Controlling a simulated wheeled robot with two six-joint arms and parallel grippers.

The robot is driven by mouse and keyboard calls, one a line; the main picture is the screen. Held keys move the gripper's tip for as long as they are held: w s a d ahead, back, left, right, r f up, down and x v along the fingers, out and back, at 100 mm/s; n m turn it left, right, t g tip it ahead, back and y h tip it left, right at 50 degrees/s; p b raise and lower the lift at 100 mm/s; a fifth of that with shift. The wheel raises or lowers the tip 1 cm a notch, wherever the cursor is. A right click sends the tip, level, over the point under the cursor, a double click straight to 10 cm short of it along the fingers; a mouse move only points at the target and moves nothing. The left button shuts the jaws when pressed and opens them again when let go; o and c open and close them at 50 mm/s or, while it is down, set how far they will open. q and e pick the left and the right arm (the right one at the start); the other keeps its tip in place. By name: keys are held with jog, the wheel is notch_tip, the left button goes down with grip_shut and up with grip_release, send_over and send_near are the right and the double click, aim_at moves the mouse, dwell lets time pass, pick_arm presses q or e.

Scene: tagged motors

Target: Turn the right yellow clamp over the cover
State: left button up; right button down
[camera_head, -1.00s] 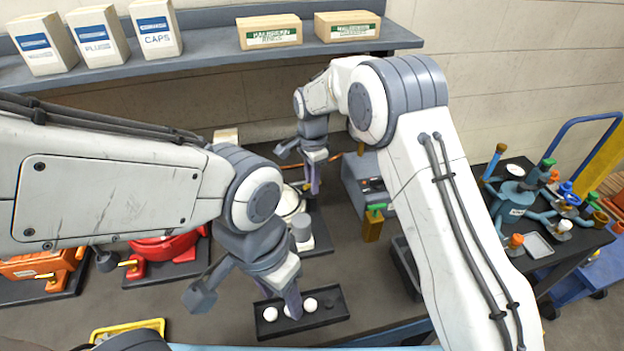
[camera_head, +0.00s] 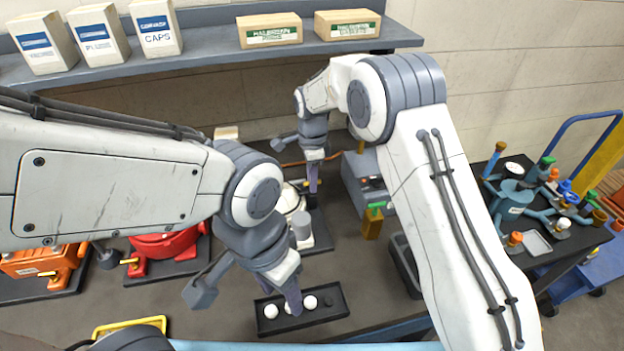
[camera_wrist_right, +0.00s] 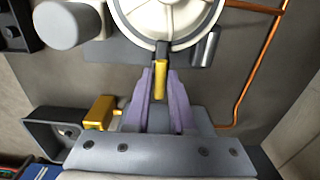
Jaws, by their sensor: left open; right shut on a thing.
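My right gripper (camera_wrist_right: 160,95) is shut on a yellow clamp (camera_wrist_right: 160,75), held between its two purple fingers in the right wrist view. The clamp's dark end meets the lower rim of the round white cover (camera_wrist_right: 170,18). In the head view, my right gripper (camera_head: 313,180) points down at the far side of the white motor (camera_head: 289,203), which my left arm partly hides. My left gripper (camera_head: 293,302) is open over a black tray (camera_head: 325,318) with white balls.
A second yellow piece (camera_wrist_right: 100,112) and a copper pipe (camera_wrist_right: 258,70) lie near the right gripper. A grey box (camera_head: 362,177) stands to its right. A red motor (camera_head: 170,248) and an orange motor (camera_head: 45,262) stand at the left. A shelf (camera_head: 210,62) runs behind.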

jog(key=c, duration=0.8)
grip_release()
jog(key=shift+o, duration=0.2)
jog(key=shift+r, duration=0.1)
notch_tip(320, 180, up, 9)
jog(key=shift+r+b, duration=0.1)
jog(key=shift+b, duration=0.9)
jog(key=shift+r, duration=0.6)
